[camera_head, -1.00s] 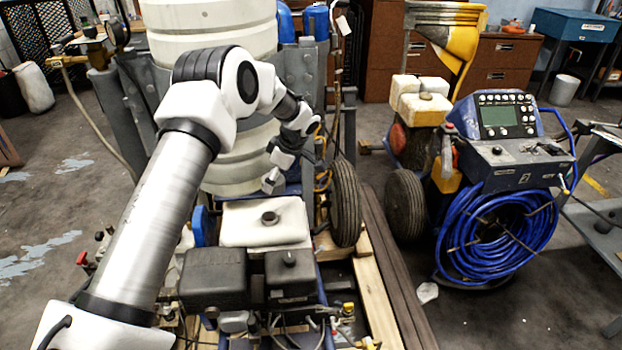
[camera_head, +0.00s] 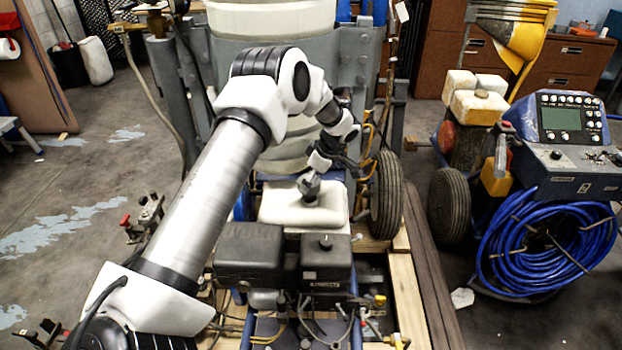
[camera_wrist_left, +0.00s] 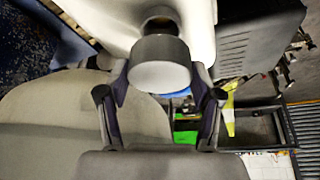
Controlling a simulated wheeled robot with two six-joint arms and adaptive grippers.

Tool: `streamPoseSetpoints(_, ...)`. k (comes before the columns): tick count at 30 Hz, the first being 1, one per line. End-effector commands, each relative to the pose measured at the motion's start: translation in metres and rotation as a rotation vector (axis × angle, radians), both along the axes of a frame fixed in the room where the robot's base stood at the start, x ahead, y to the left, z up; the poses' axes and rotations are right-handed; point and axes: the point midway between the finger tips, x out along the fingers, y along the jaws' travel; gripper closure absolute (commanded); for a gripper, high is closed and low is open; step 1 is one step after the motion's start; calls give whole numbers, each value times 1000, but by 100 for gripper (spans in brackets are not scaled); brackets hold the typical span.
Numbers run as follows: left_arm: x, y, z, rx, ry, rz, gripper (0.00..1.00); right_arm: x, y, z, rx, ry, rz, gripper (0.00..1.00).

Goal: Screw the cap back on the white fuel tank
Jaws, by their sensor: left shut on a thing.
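The white fuel tank (camera_head: 291,207) sits on the machine in the middle of the head view, and its white surface fills the top of the left wrist view (camera_wrist_left: 100,22). My left gripper (camera_head: 310,188) points down at the tank's top, over the filler opening. In the left wrist view the round dark grey cap (camera_wrist_left: 160,62) is between the fingers of my left gripper (camera_wrist_left: 160,76), which are shut on it. The cap is in line with the dark filler neck (camera_wrist_left: 160,20); I cannot tell whether it is seated. My right gripper is not in view.
A black engine housing (camera_head: 248,245) stands in front of the tank. A large white drum (camera_head: 285,60) is behind it. A wheel (camera_head: 387,195) is close on the right. A second machine with a blue hose coil (camera_head: 545,245) stands further right.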

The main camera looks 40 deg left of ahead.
Motion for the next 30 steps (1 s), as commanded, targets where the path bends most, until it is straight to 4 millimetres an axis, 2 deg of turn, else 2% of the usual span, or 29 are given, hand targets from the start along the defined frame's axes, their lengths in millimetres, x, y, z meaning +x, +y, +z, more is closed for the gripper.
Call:
streamPoseSetpoints(23, 0, -1, 1, 0, 0, -1, 69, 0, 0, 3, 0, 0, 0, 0)
streamPoseSetpoints(30, 0, -1, -5, 0, 0, -1, 69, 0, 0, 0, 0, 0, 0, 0)
